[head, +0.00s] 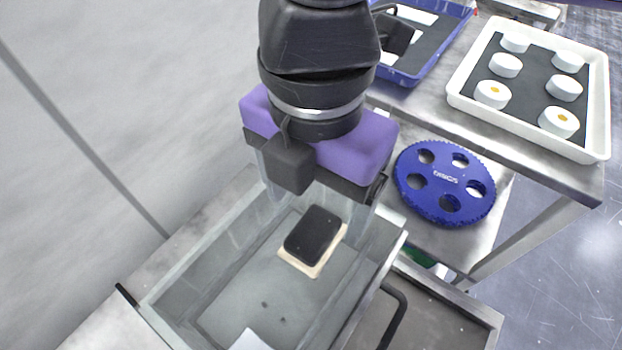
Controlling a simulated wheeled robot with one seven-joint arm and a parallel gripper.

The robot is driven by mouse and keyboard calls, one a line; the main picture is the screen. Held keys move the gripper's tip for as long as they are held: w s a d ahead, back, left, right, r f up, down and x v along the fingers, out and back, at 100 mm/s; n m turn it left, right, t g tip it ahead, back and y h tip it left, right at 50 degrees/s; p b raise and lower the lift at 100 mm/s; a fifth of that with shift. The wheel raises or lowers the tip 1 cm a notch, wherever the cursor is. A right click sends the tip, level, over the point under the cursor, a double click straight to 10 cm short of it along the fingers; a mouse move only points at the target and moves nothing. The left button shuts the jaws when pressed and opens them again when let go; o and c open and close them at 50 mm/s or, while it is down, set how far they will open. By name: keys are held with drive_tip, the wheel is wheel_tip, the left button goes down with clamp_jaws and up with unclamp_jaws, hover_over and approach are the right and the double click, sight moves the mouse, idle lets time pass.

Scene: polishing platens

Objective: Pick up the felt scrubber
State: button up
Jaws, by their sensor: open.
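The felt scrubber (313,234) has a black block on top and a cream felt layer below. It lies in a clear-walled grey bin (240,290), toward the bin's far right part. My gripper (318,212) points down over the bin, with its pale translucent fingers apart on either side above the scrubber. The fingers look empty, and their tips are hard to make out against the bin walls. I cannot tell whether they touch anything.
A white object (250,341) lies at the bin's near end. A blue toothed disc (444,183) with holes lies on a metal shelf to the right. A white tray (603,100) holds several white pucks. A blue tray (408,78) stands behind my gripper. The bin walls stand close around the scrubber.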

sight(313, 229)
drive_tip(key=shift+w+f, duration=0.25)
drive_tip(key=shift+f+p, duration=1.15)
drive_tip(key=shift+f, duration=2.5)
drive_tip(key=c, duration=1.6)
drive_tip(key=shift+r, duration=0.15)
wheel_tip(313, 229, up, 20)
drive_tip(key=b, duration=0.2)
drive_tip(key=shift+b, duration=0.4)
